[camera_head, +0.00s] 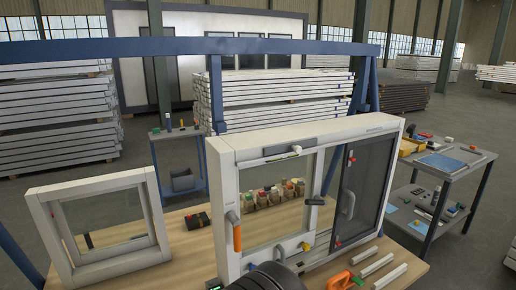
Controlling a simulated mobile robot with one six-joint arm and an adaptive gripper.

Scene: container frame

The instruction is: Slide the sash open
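A large white window frame (222,190) stands upright on the wooden bench. Its left part holds a clear glass pane (262,215), with an orange-and-grey lever handle (236,236) on the left upright. Its right part holds a darker, greyish panel (373,185) with a grey pull handle (347,203). A short dark handle (315,201) sits on the upright between the two. Which part is the sliding sash, and whether a gap is open, I cannot tell. A dark rounded part of my arm shows at the bottom edge, before the frame; my gripper is not visible.
A smaller white window frame (48,225) stands on the bench (190,262) at left. A black box (198,220) lies between the frames. An orange clamp-like tool (340,281) and white strips (378,265) lie at front right. A grey cart (447,177) stands right; a blue frame (130,47) rises behind.

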